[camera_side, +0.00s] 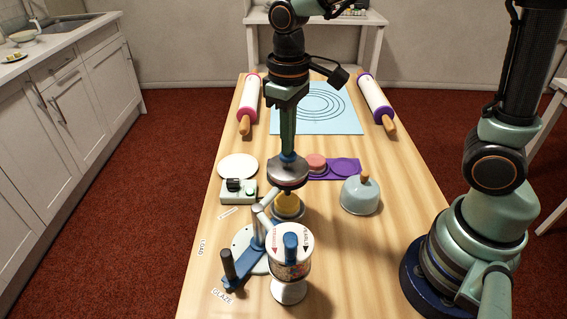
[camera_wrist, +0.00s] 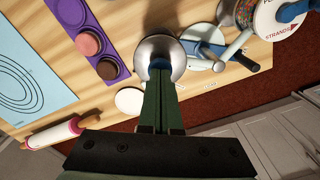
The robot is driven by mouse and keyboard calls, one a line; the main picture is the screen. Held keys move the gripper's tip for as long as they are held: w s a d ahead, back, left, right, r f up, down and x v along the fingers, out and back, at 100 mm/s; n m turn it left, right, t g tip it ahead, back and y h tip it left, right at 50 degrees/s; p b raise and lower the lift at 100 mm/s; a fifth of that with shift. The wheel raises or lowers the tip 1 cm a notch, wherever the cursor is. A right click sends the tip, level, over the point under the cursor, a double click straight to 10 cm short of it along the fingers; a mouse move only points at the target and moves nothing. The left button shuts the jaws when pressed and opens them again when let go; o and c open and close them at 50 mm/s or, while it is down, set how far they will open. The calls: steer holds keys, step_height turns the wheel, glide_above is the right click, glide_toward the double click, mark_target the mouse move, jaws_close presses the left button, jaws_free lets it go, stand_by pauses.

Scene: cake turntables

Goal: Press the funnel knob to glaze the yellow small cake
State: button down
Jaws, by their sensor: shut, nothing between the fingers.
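The silver funnel (camera_side: 288,176) stands over the yellow small cake (camera_side: 287,205) in the side view, and its rim hides the cake's top. Its blue knob (camera_side: 288,157) is at the top centre. My gripper (camera_side: 288,150) points straight down, shut and empty, with its tips at the knob. They look to be touching it, but I cannot tell if the knob is pressed down. In the wrist view my gripper (camera_wrist: 160,76) ends at the blue knob (camera_wrist: 159,64) on the funnel (camera_wrist: 160,45). The cake is hidden there. No glaze can be made out.
A blue lever with a black handle (camera_side: 228,264) sits by the GLAZE label. A sprinkle jar (camera_side: 290,265) stands in front. A control box (camera_side: 238,191) is left, a blue dome (camera_side: 360,196) right. A purple tray (camera_side: 325,175) with cakes lies behind. Two rolling pins flank a mat (camera_side: 325,115).

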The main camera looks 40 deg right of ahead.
steer(key=shift+f, duration=0.7)
steer(key=shift+r, duration=0.1)
stand_by(0.4)
steer(key=shift+r, duration=0.4)
steer(key=shift+f, duration=0.45)
stand_by(1.1)
steer(key=shift+r, duration=3.5)
